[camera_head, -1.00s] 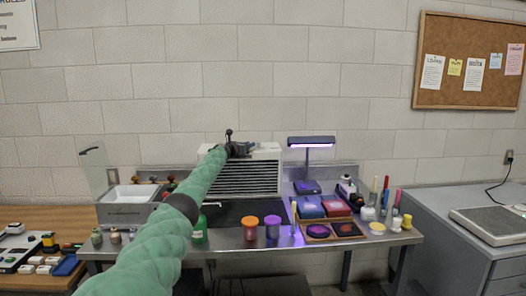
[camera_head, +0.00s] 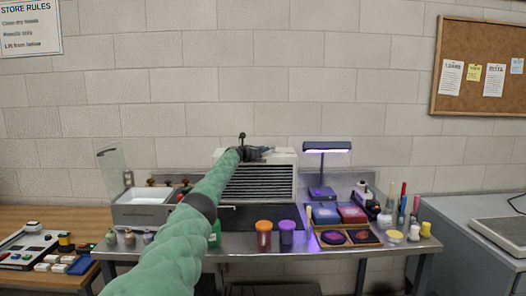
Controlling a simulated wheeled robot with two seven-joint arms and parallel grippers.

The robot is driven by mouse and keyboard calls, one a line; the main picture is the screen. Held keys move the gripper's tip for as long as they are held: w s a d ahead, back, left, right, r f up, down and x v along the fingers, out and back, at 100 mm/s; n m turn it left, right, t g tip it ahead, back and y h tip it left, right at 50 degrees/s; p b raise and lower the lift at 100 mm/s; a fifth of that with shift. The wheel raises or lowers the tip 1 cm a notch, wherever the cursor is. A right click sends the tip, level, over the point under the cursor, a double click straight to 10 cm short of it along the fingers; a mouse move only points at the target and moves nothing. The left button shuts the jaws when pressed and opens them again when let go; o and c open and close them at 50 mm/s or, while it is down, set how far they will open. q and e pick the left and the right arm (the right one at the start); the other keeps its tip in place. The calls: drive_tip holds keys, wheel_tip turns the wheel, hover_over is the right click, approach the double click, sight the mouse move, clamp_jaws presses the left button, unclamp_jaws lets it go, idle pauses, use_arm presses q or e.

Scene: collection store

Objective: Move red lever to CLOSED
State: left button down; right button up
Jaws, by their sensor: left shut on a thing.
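My left arm reaches in from the lower left. My left gripper (camera_head: 256,153) is at the top of the white louvred unit (camera_head: 283,160) at the back of the steel bench. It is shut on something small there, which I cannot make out. A short dark upright piece (camera_head: 242,139) stands beside the gripper; I cannot tell what it belongs to. I cannot pick out the red lever or any CLOSED mark; the gripper and arm hide part of the unit. My right gripper is out of view.
Beside the unit stand a lit purple lamp (camera_head: 327,149) and coloured trays (camera_head: 352,214). Orange-topped (camera_head: 264,235) and purple jars (camera_head: 287,232) stand at the bench front. A sink (camera_head: 143,195) is at left. A side table (camera_head: 500,226) adjoins at right.

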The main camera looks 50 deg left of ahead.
use_arm(q)
drive_tip(key=c, duration=1.3)
unclamp_jaws()
drive_tip(key=shift+a, duration=0.1)
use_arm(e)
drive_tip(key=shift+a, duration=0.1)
use_arm(q)
drive_tip(key=shift+s, duration=0.1)
drive_tip(key=shift+s+f+b, duration=0.15)
drive_tip(key=shift+s+b, duration=0.15)
drive_tip(key=shift+s, duration=0.3)
drive_tip(key=shift+s+d+b, duration=0.2)
drive_tip(key=shift+s+b, duration=0.1)
drive_tip(key=shift+s, duration=0.3)
drive_tip(key=s, duration=0.1)
drive_tip(key=s+b, duration=0.1)
drive_tip(key=s, duration=0.1)
drive_tip(key=s+b, duration=0.1)
drive_tip(key=s, duration=0.1)
drive_tip(key=shift+d, duration=0.35)
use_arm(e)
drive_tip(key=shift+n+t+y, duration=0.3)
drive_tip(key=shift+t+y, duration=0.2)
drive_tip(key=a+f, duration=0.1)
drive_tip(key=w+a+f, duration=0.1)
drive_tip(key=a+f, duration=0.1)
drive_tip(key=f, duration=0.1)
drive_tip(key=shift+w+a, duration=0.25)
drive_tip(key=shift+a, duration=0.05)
